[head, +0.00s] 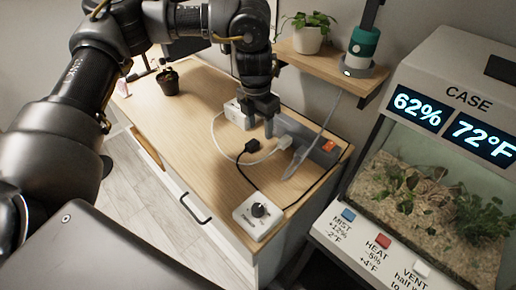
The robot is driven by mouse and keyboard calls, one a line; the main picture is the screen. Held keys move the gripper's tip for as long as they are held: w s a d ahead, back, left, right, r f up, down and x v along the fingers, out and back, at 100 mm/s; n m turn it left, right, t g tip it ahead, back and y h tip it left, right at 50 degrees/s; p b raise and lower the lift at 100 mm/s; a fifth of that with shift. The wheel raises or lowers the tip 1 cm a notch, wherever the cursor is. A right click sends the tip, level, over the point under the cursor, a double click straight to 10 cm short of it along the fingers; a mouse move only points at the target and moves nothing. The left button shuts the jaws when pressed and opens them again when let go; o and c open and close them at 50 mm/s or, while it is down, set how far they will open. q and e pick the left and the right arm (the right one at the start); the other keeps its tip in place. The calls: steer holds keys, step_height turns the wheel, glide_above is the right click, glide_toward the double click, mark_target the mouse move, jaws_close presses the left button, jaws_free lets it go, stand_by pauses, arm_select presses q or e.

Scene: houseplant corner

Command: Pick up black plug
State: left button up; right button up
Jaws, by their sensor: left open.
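The black plug (252,146) lies on the wooden cabinet top, with a black cord running from it to a white box with a black dial (258,214). My left gripper (263,121) reaches down from above, open and apart from the plug, a little beyond it in the head view. The gap between its fingers is hard to make out. A grey power strip (318,152) with a red switch lies just right of the gripper. My right gripper is not in view.
A white plug (284,142) with a white cord lies close to the black plug. A white box (236,113) stands beside my left gripper. A small dark pot (168,82) stands at the back left. The glass case (432,180) stands at the right; the cabinet top's left-middle is clear.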

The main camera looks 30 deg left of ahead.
arm_select(q)
steer(key=a+r, duration=0.2)
steer(key=a, duration=0.1)
glide_above(251, 143)
steer(key=shift+y, duration=0.4)
step_height(251, 143, down, 6)
steer(key=shift+w+d+r, duration=0.1)
steer(key=shift+r, duration=0.15)
steer(key=shift+f, duration=0.4)
step_height(251, 143, down, 4)
steer(key=shift+f, duration=0.25)
steer(key=shift+c, duration=1)
steer(key=c, duration=0.9)
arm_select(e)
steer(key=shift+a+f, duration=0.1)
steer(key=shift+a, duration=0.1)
arm_select(q)
steer(key=shift+r, duration=0.15)
